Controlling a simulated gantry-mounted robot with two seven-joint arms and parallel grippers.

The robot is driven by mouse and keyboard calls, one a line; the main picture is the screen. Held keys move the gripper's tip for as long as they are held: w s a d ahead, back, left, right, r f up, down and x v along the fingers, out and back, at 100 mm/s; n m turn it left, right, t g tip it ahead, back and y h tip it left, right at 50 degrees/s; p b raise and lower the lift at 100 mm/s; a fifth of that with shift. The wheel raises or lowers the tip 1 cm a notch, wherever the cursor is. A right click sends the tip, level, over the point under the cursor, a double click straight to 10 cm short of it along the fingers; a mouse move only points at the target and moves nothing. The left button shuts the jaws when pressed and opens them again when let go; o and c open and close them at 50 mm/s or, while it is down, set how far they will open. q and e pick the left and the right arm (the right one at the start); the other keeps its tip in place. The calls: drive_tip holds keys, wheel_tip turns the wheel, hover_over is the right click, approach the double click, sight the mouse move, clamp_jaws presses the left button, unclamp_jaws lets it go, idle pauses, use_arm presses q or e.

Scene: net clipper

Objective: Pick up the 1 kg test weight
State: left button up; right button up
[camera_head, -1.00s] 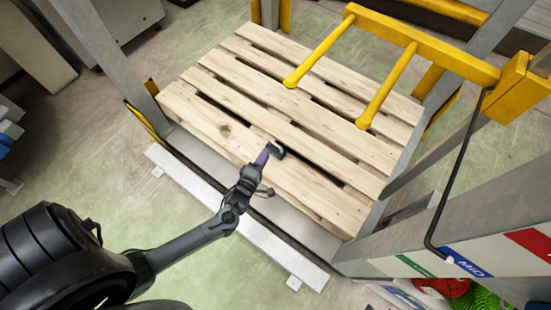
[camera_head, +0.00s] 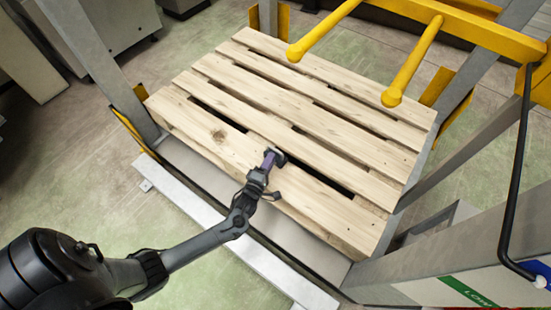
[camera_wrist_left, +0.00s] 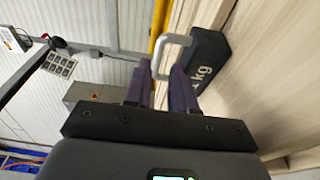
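The 1 kg test weight (camera_head: 278,154) is a small dark block lying on the wooden pallet (camera_head: 230,140), near its front edge. The left wrist view shows its dark body (camera_wrist_left: 208,58), part of a "kg" marking and a pale looped handle (camera_wrist_left: 160,54). My left gripper (camera_head: 268,161) is right at the weight. In the left wrist view its purple fingers (camera_wrist_left: 165,80) stand apart, with the near end of the handle between their tips. I see no clear contact with both fingers. My right gripper is not in view.
The pallet's other boards are bare. Yellow bars (camera_head: 412,62) reach over its back and right side. Grey metal posts (camera_head: 95,65) stand at the sides, and a pale strip (camera_head: 225,240) runs along the floor in front.

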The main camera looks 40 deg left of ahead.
sight(275, 149)
use_arm(q)
drive_tip(key=shift+w+a+b, duration=0.2)
drive_tip(key=shift+w+b, duration=0.3)
drive_tip(key=shift+w, duration=0.2)
drive_tip(key=b+x, duration=0.1)
drive_tip(key=x, duration=0.2)
drive_tip(key=shift+w+a+b, duration=0.1)
drive_tip(key=shift+b, duration=0.25)
drive_tip(key=shift+w+a+r, duration=0.15)
drive_tip(key=shift+w, duration=0.35)
drive_tip(key=shift+s, duration=0.1)
drive_tip(key=shift+c, duration=0.4)
clamp_jaws()
drive_tip(key=shift+s, duration=0.1)
